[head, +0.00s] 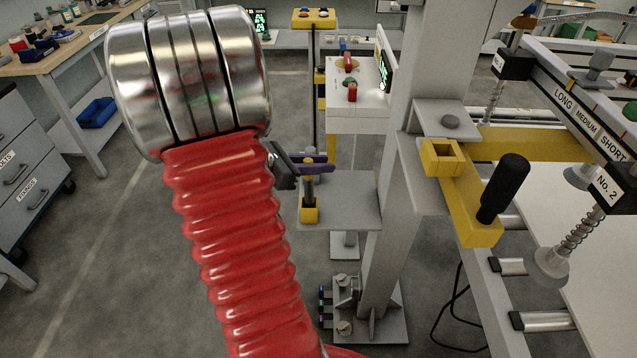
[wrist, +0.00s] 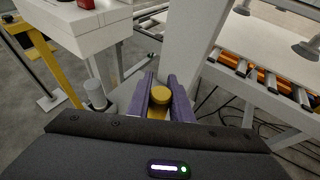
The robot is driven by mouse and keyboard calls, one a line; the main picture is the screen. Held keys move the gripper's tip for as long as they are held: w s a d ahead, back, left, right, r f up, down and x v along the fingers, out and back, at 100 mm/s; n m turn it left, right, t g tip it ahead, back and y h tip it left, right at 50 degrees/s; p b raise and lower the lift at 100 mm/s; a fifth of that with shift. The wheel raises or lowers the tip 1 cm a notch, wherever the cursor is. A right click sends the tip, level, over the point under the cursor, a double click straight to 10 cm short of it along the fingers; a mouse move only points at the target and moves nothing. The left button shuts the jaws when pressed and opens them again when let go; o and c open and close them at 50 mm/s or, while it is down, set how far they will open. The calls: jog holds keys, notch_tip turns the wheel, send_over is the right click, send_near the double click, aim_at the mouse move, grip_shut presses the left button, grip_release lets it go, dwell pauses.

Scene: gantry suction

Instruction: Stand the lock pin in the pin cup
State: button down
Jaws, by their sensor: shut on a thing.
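In the wrist view the pin's round yellow head (wrist: 160,95) shows between the two fingers (wrist: 163,99). The yellow pin cup (head: 309,212) stands on a grey shelf plate directly below the pin. The shaft's lower end meets the cup's mouth; I cannot tell how deep it sits. My red arm sleeve hides the area left of the shelf.
The grey shelf plate (head: 350,205) joins a grey upright column (head: 385,220) on the right. A yellow bracket with a square socket (head: 440,157) and a black handle (head: 503,188) is further right. A white console (head: 357,110) stands behind.

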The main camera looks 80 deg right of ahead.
jog(key=shift+f, duration=1)
jog(key=shift+f, duration=1.95)
jog(key=c, duration=1.6)
grip_release()
